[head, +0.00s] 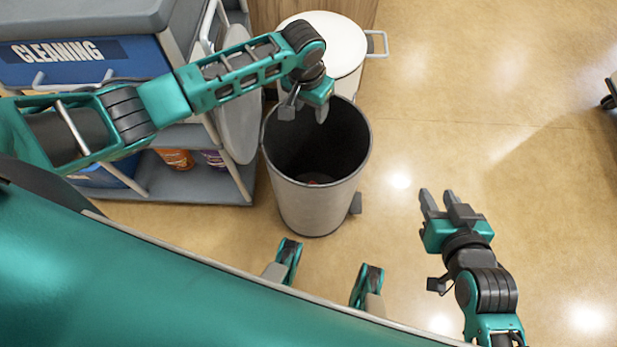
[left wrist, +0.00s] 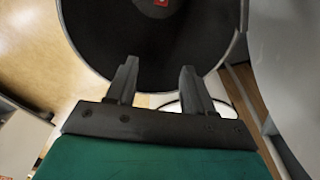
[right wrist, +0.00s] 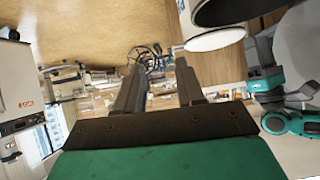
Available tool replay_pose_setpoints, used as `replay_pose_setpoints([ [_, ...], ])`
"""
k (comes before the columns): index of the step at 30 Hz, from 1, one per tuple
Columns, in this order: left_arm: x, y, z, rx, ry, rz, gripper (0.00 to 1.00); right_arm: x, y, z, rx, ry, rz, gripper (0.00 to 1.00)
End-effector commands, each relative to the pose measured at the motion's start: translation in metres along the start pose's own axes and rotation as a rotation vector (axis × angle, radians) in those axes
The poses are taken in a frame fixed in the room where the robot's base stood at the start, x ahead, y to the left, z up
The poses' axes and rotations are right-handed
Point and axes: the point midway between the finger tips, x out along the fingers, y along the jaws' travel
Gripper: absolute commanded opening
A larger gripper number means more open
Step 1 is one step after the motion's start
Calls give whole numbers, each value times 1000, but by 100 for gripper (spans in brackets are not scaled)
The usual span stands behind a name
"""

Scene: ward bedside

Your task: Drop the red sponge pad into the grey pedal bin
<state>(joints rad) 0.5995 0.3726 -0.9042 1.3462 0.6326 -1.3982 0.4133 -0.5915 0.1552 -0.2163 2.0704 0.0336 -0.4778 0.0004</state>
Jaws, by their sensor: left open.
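The grey pedal bin (head: 310,208) stands open on the floor, its dark inside visible. A small red patch, the red sponge pad (left wrist: 160,3), lies on the dark bottom of the bin in the left wrist view, cut by the top edge. In the head view only a faint bit of red (head: 316,183) shows low inside. My left gripper (head: 304,108) is over the bin's back rim, open and empty, fingers pointing down into it. My right gripper (head: 440,198) is out to the right of the bin, above the floor, fingers apart and empty.
A grey cleaning cart (head: 190,190) with a blue drawer and bottles stands left, close to the bin. The bin's round lid (head: 240,100) is raised on that side. A white round-topped container (head: 335,40) stands behind.

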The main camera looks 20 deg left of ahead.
Motion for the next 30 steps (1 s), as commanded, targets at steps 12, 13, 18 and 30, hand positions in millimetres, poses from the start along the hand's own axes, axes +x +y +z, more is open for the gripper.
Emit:
replay_pose_setpoints([
  [12,-22,0,0,0,1,1,52,-5,-1,-7,8,-2,2,38],
  [13,-28,0,-1,0,1,1,52,-7,-1,-9,7,-2,2,38],
  [18,-67,0,-1,1,2,1,52,-14,0,-22,5,6,5,38],
  [30,-126,0,0,0,1,0,52,-22,10,-13,1,-15,33,38],
])
